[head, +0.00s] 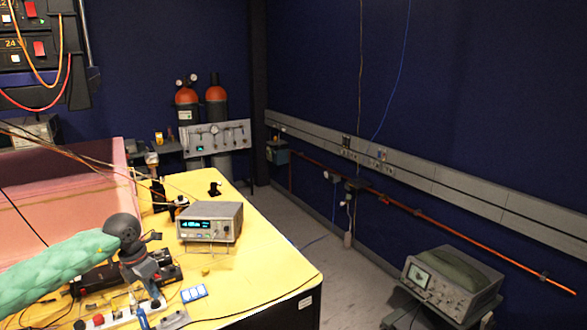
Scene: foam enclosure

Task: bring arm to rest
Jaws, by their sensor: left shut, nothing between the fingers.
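My left arm (50,265), in a green quilted sleeve, comes in from the left over the yellow table. It ends in a dark round wrist joint. My left gripper (147,283) hangs below that joint, pointing down over the cluttered front part of the table. It is shut with nothing in it. Whether its tips touch anything below cannot be told. My right gripper and arm are not in view.
The yellow table (270,265) has a clear strip at its right. A bench instrument (210,222) stands right of my gripper. A pink foam enclosure (70,185) is at the left. A power strip (120,313) lies near my gripper. An oscilloscope (450,280) stands lower right.

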